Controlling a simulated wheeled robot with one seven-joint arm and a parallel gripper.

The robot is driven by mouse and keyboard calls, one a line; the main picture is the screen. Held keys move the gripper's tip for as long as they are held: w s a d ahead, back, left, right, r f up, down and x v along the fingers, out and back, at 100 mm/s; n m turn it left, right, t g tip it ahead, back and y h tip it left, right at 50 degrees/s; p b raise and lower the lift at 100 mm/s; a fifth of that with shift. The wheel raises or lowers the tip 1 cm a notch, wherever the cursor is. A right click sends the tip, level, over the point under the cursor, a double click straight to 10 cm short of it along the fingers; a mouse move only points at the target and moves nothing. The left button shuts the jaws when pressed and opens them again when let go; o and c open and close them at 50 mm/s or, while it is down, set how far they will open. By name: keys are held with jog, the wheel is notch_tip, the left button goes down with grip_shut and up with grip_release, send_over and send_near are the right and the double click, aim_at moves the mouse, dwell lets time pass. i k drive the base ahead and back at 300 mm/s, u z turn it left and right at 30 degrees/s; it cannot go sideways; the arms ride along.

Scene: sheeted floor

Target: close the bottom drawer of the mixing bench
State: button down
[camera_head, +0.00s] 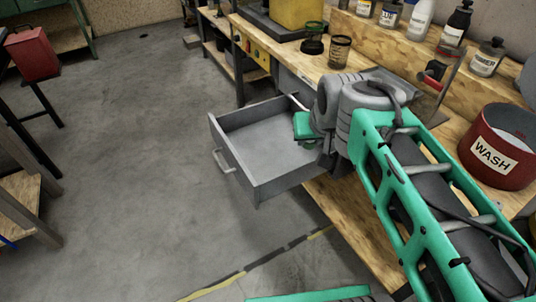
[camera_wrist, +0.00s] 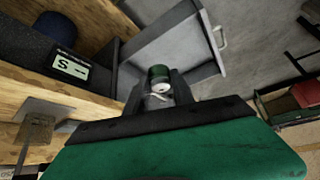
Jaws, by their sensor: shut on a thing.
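The drawer (camera_head: 285,184) of the wooden mixing bench (camera_head: 268,46) is pulled well out. It is a grey, empty-looking box with a pale bar handle (camera_head: 222,162) on its front. In the wrist view the drawer (camera_wrist: 165,42) lies beyond the fingers, with its handle (camera_wrist: 219,37) at upper right. My gripper (camera_wrist: 161,90) is at the drawer's bench-side end, by its near side wall. It is shut on a small green cylinder (camera_wrist: 159,73) with a pale end. In the head view my wrist hides the fingertips and the drawer's rear; I cannot tell whether they touch.
Bottles, a dark green jar (camera_head: 313,38), a dark cup (camera_head: 340,51) and a red WASH tub (camera_head: 497,150) stand on the bench. A red box (camera_head: 32,54) rests on a stand at far left. The floor before the drawer is clear, with a yellow-black line (camera_head: 215,288).

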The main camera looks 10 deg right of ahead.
aim_at(276, 149)
jog(key=u, duration=0.3)
jog(key=k, duration=0.45)
jog(key=u, duration=1.15)
jog(key=i, duration=2.05)
jog(key=z, duration=1.45)
jog(key=i, duration=0.45)
jog(key=z, duration=0.45)
